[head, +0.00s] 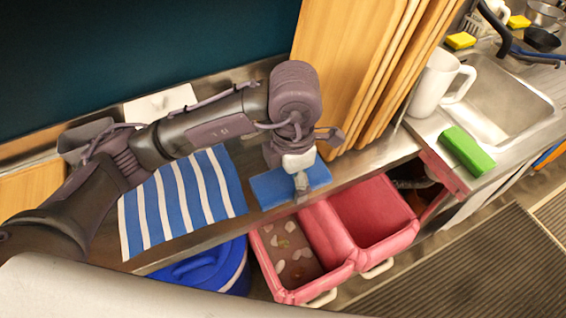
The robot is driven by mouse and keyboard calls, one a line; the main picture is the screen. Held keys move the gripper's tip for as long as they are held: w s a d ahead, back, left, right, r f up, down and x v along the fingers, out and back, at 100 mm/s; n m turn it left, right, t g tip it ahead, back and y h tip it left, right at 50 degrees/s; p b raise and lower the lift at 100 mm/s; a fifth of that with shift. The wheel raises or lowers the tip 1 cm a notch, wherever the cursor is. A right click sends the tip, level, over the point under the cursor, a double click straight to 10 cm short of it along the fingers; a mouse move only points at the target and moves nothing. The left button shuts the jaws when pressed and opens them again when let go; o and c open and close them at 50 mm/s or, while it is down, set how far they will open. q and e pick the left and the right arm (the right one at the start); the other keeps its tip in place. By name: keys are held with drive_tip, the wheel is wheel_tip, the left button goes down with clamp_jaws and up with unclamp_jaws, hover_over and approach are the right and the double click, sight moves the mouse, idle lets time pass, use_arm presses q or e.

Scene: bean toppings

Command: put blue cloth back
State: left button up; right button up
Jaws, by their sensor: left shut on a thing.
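A small plain blue cloth (268,188) lies flat at the front edge of the metal counter. My left gripper (301,187) points down over its middle and is shut on it, covering part of it. The cloth looks to be at counter level; I cannot tell whether it is lifted. A larger blue and white striped cloth (170,208) lies on the counter to the left, partly behind my left arm. My right gripper is not in view.
Wooden boards (345,70) stand upright behind the gripper. Pink bins (372,212) and a blue bin (205,270) are below the counter edge. A white pitcher (432,84), green block (467,152) and sink (500,105) are at right.

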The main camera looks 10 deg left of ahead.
use_arm(q)
drive_tip(key=w+a+f+p, duration=0.1)
drive_tip(key=w+a+f, duration=0.1)
drive_tip(key=w, duration=0.1)
drive_tip(key=w+a+f+p, duration=0.1)
drive_tip(key=w+a+f, duration=0.1)
drive_tip(key=w, duration=0.1)
drive_tip(key=w+a+f+p, duration=0.1)
drive_tip(key=w+a+f, duration=0.1)
drive_tip(key=w, duration=0.1)
drive_tip(key=shift+a+f, duration=0.3)
drive_tip(key=shift+f, duration=0.05)
wheel_tip(320, 180, down, 3)
drive_tip(key=shift+f+p, duration=0.1)
drive_tip(key=shift+p, duration=0.75)
drive_tip(key=shift+f, duration=0.35)
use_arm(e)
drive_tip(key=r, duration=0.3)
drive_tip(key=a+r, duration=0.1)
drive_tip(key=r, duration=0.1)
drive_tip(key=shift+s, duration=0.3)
use_arm(q)
drive_tip(key=shift+f, duration=0.1)
